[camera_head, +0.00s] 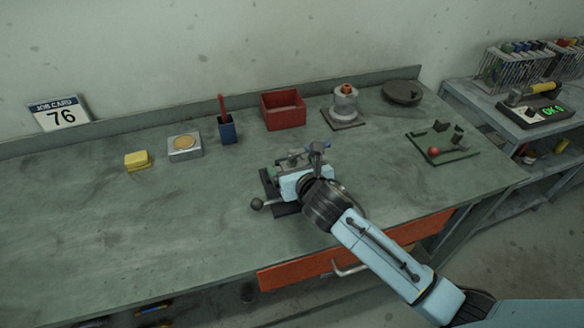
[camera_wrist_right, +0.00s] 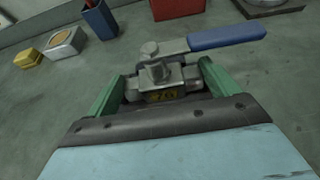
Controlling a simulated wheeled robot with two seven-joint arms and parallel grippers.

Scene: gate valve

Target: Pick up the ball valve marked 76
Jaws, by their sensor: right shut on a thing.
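The ball valve (camera_head: 293,160) has a grey metal body and a blue lever handle. It also shows in the wrist view (camera_wrist_right: 163,74), its lever pointing right and a small yellow tag on its body, whose marking I cannot read surely. My right gripper (camera_wrist_right: 160,86) is shut on the valve, with one green finger on each side of the body. In the head view, the right gripper (camera_head: 291,170) is over a dark vise (camera_head: 285,208) with a ball-ended handle. I cannot tell whether the valve touches the vise. My left gripper is not in view.
A job card reading 76 (camera_head: 60,115) stands at the back left. Behind are a yellow block (camera_head: 137,160), a metal box (camera_head: 184,147), a blue cup (camera_head: 227,130), a red bin (camera_head: 283,110) and a grey fixture (camera_head: 344,104). A green mat (camera_head: 455,154) holds small parts. The bench's left is clear.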

